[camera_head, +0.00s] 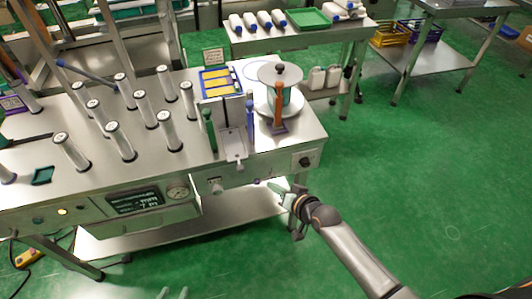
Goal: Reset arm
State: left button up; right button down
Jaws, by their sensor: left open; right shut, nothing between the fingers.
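My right arm (355,254) reaches in from the lower right. Its gripper (278,189) is shut and empty, in front of the steel machine bench (225,172), near its front right corner. The picture does not show whether it touches the bench. Of my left gripper (172,293) only two pale fingertips show at the bottom edge, apart from each other, open and empty. The rest of my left arm is out of view.
Several upright grey cylinders (122,141) stand on the bench, beside a blue tray with yellow strips (217,83) and a round-topped spindle unit (281,76). A back table (300,39) holds white rolls and a green tray (302,18). The green floor (440,160) at right is clear.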

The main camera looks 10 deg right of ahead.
jog(key=s+d+f+n+g+h, duration=0.1)
jog(key=s+f+n, duration=0.1)
jog(key=s, duration=0.8)
jog(key=s+d+f+n+g+h, duration=0.1)
jog(key=s+f+n, duration=0.1)
jog(key=s, duration=0.9)
jog(key=shift+s+f+n, duration=0.15)
jog(key=shift+f+n, duration=0.05)
jog(key=shift+n, duration=0.4)
